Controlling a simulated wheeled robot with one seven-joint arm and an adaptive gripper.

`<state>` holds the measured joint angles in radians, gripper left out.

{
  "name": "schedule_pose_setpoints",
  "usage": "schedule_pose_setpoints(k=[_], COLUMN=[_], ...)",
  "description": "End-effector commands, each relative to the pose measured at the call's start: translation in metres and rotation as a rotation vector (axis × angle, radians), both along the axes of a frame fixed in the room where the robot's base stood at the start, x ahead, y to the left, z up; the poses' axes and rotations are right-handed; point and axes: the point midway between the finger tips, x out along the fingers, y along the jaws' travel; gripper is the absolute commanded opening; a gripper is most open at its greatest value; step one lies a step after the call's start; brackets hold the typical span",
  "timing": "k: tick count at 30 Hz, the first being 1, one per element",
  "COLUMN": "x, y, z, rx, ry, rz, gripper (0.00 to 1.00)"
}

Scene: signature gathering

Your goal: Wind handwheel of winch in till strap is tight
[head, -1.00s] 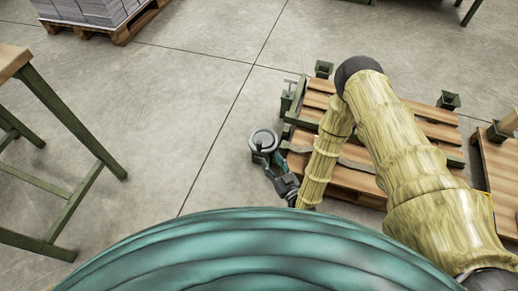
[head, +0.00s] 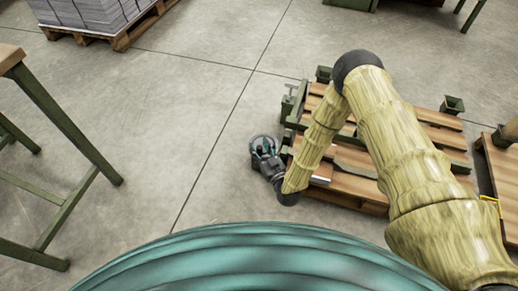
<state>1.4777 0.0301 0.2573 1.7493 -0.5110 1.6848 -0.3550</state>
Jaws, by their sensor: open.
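The winch's round grey handwheel (head: 256,137) is at the left side of the green-framed stand, and only parts of its rim show. My gripper (head: 262,149) is over the wheel, seen from above, and hides most of it. The fingers look apart; I cannot tell whether they touch the wheel. The grey strap (head: 352,168) runs across the wooden boards, partly hidden behind my arm. I cannot tell how tight it is.
The green frame with wooden boards (head: 438,137) has upright posts at its corners. Another wooden pallet (head: 500,165) lies at the right. A green-legged table (head: 60,110) stands at the left. A pallet of grey stacks (head: 120,38) is at the back. The floor between is clear.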

Motion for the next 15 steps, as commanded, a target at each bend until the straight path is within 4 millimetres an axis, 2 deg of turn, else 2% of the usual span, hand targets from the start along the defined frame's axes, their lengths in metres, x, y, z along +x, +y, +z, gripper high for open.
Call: schedule_pose_setpoints(k=[11,15], x=[0.0045,0.0043], y=[0.0025,0.0025], z=[0.0004,0.0003], rx=[0.000,0.001], ry=[0.000,0.000], rz=[0.000,0.000], gripper=[0.43,0.20])
